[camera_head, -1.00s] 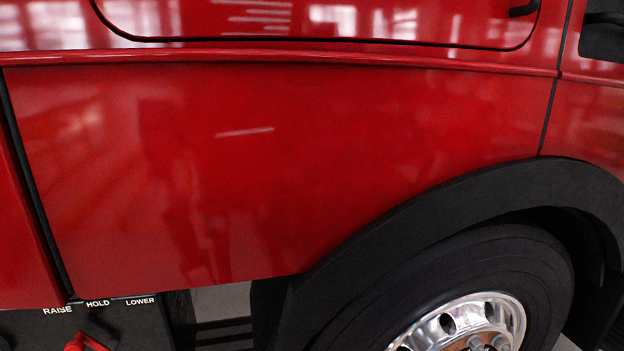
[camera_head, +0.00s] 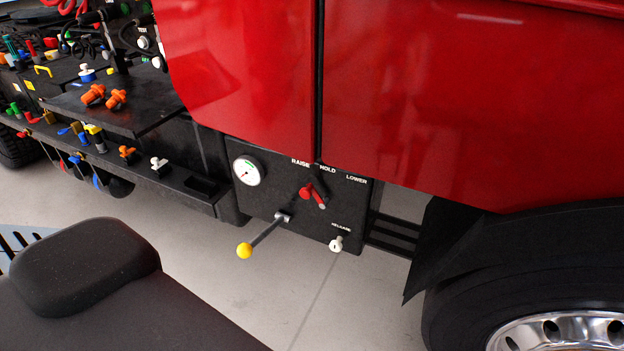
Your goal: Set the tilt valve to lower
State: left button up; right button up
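The tilt valve (camera_head: 315,195) has a red handle on a black control panel (camera_head: 290,225) under the red truck body. White RAISE, HOLD and LOWER labels run above it from left to right. A short dark part of the valve rises toward the HOLD label, but its exact setting is hard to tell. Neither of my grippers is in view, and nothing is touching the valve.
The panel also has a white gauge (camera_head: 247,171), a lever with a yellow knob (camera_head: 244,251) sticking out, and a white release knob (camera_head: 336,244). A black shelf (camera_head: 140,115) with coloured valves and fittings is left. The wheel (camera_head: 545,300) is right.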

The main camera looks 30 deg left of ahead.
aim_at(306, 193)
jog(key=u, duration=1)
